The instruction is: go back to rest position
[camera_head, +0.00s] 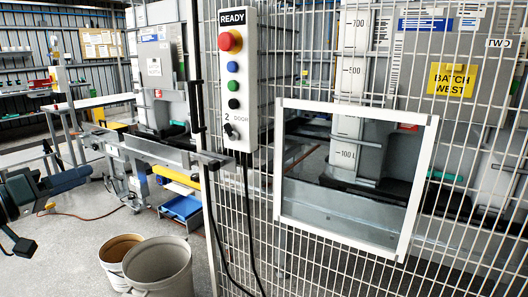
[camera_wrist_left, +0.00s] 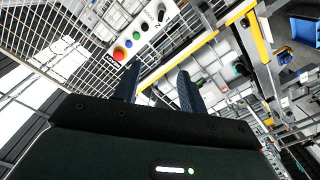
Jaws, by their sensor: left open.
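My left gripper (camera_head: 58,210) is at the left edge of the head view, in open air above the grey floor. Its two dark fingers are spread apart with nothing between them. In the left wrist view both fingers (camera_wrist_left: 158,74) also stand apart and empty. The white control box (camera_head: 238,80) is well to the right of the gripper, apart from it. It carries a READY label, a red knob, blue, green and black buttons, and a black switch. It also shows tilted beyond the fingers in the wrist view (camera_wrist_left: 142,32). My right gripper is in neither view.
A wire mesh fence (camera_head: 460,165) with a white-framed opening (camera_head: 423,190) fills the right. Two buckets, one grey-white (camera_head: 160,270) and one tan (camera_head: 113,262), stand on the floor. A blue tray (camera_head: 183,208) lies under the metal conveyor (camera_head: 155,150). Floor at lower left is mostly clear.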

